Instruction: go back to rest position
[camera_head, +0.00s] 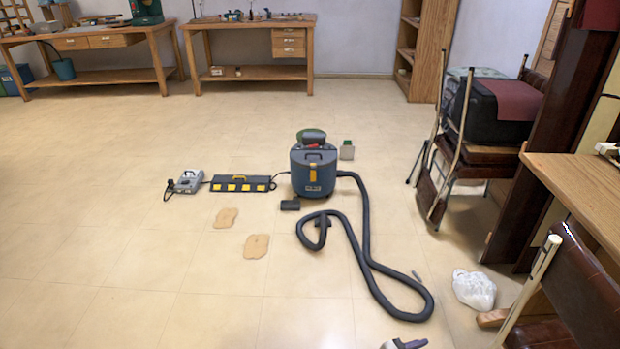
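My gripper and arm do not show clearly in the head view. A small grey and dark object (404,344) is cut off by the bottom edge, and I cannot tell what it is. No piano keys are in sight. The view looks across a workshop with a pale tiled floor (120,255).
A blue-grey vacuum (313,175) stands mid-floor, its black hose (366,235) looping toward the front right. A black case (240,184) and grey device (187,181) lie left of it. Stacked chairs (470,150) and a wooden table (580,190) crowd the right. Left floor is mostly clear.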

